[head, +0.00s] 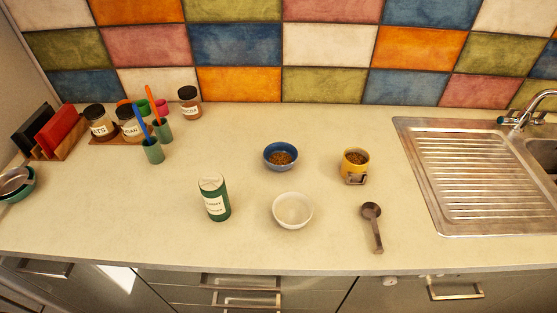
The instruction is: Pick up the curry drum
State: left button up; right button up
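The curry drum (215,200) is a green cylinder with a pale top and a white label, partly readable. It stands upright on the pale counter, left of a white bowl (293,210) and apart from it. Neither of my grippers shows in the head view.
A blue bowl (281,156) and a yellow cup (355,162), both with brown contents, stand behind. A dark scoop (373,227) lies at the right, before the sink drainer (465,175). Jars (98,122) and green holders (153,150) stand back left. Counter left of the drum is clear.

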aim_at(216, 200)
jog(key=k+j+u, duration=0.35)
jog(key=u, duration=0.15)
jog(key=k+j+u, duration=0.3)
jog(key=j+u, duration=0.2)
